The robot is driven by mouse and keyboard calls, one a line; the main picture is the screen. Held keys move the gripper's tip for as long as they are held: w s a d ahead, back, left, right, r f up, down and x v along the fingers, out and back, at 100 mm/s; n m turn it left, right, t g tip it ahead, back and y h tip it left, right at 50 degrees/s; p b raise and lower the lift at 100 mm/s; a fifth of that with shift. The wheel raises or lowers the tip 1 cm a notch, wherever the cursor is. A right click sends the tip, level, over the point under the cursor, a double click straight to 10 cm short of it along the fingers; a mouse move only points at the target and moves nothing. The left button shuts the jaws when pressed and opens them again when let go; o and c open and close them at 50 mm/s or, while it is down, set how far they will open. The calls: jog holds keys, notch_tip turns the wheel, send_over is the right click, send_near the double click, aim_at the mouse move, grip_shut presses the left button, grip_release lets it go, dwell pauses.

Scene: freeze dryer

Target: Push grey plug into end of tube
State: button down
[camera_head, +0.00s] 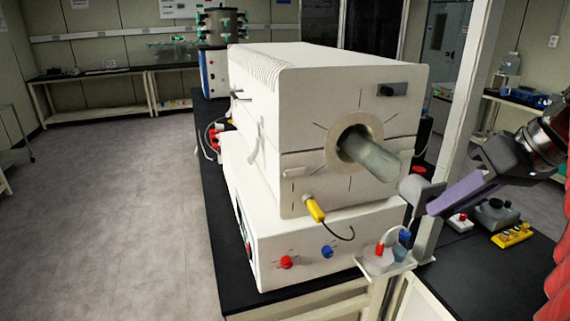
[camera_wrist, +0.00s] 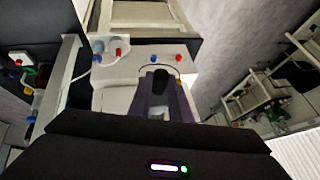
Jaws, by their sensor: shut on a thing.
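The glassy grey-green tube (camera_head: 372,158) sticks out of the round opening in the front of the white furnace. Its open end points right and down toward my gripper. My gripper (camera_head: 434,204) is at the right with purple fingers, shut on the grey plug (camera_head: 414,188). The plug is held just in front of and a little below the tube's end, and a gap shows between them. In the wrist view, my gripper's fingers (camera_wrist: 161,92) reach toward the white furnace, and a dark shape lies between them; I cannot make out the tube there.
The white furnace (camera_head: 270,120) stands on a black bench. A yellow-handled connector with a black cable (camera_head: 315,210) hangs below the tube. A small shelf with a red-and-blue-capped fitting (camera_head: 380,258) is below my gripper. A pale upright post (camera_head: 462,110) rises behind my gripper.

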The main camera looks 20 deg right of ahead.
aim_at(420, 177)
jog(key=shift+w, duration=1.9)
jog(key=shift+w, duration=0.25)
jog(key=shift+w, duration=0.7)
jog(key=shift+w, duration=0.4)
jog(key=shift+w, duration=0.25)
jog(key=shift+w+a, duration=0.1)
jog(key=shift+w, duration=0.15)
dwell(0.4)
jog(key=shift+w, duration=0.35)
jog(key=shift+w, duration=0.35)
jog(key=shift+w, duration=0.35)
